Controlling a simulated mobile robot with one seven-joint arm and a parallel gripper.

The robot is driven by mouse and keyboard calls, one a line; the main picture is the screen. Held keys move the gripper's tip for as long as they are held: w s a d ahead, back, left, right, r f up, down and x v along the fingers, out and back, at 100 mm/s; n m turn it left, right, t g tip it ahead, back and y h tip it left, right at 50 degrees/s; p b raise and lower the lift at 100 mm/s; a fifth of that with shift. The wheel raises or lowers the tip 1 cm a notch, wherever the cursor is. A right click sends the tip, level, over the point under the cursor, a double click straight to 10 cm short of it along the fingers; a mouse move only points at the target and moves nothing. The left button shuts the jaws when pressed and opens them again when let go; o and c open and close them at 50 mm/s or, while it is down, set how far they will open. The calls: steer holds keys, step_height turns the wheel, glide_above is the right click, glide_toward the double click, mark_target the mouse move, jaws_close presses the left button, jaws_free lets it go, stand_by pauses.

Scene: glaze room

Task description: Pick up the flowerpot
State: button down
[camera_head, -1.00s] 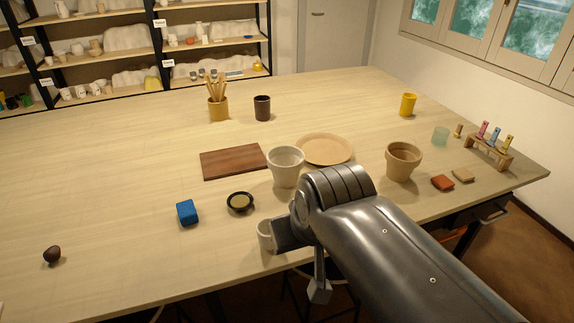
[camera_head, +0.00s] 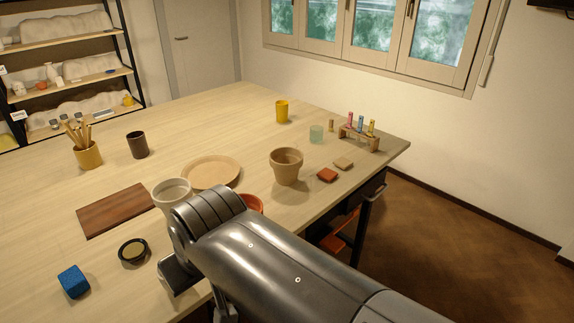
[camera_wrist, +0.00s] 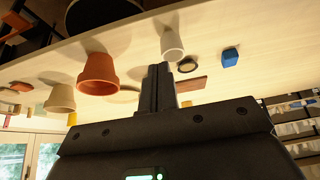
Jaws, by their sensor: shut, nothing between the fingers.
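A tan flowerpot (camera_head: 286,166) with a thick rim stands upright on the table in the head view; it also shows in the wrist view (camera_wrist: 60,98). An orange flowerpot (camera_head: 252,203) is mostly hidden behind my arm in the head view. In the wrist view the orange flowerpot (camera_wrist: 98,72) is plain, left of my gripper. A pale pot (camera_head: 172,190) stands partly behind my arm. My gripper (camera_wrist: 158,68) is shut and empty in the wrist view, apart from the pots. Its fingers are hidden or unclear in the head view.
A small pale cup (camera_wrist: 172,43) stands near my fingers in the wrist view. A round plate (camera_head: 211,172), brown board (camera_head: 112,210), black dish (camera_head: 133,251), blue block (camera_head: 73,281) and yellow cup (camera_head: 281,111) are on the table (camera_head: 60,180).

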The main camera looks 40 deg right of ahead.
steer(key=c, duration=2.1)
jaws_free()
steer(key=o, duration=0.6)
steer(key=shift+c, duration=0.2)
steer(key=w+d+r+g, duration=0.2)
steer(key=w+d+r, duration=0.15)
steer(key=w, duration=0.25)
steer(key=n+g, duration=0.3)
steer(key=g, duration=0.1)
glide_above(253, 197)
step_height(253, 197, down, 7)
steer(key=shift+r, duration=0.15)
steer(key=shift+w+f, duration=0.15)
steer(key=shift+f, duration=1.2)
steer(key=shift+w+f, duration=0.15)
steer(key=shift+f, duration=1.2)
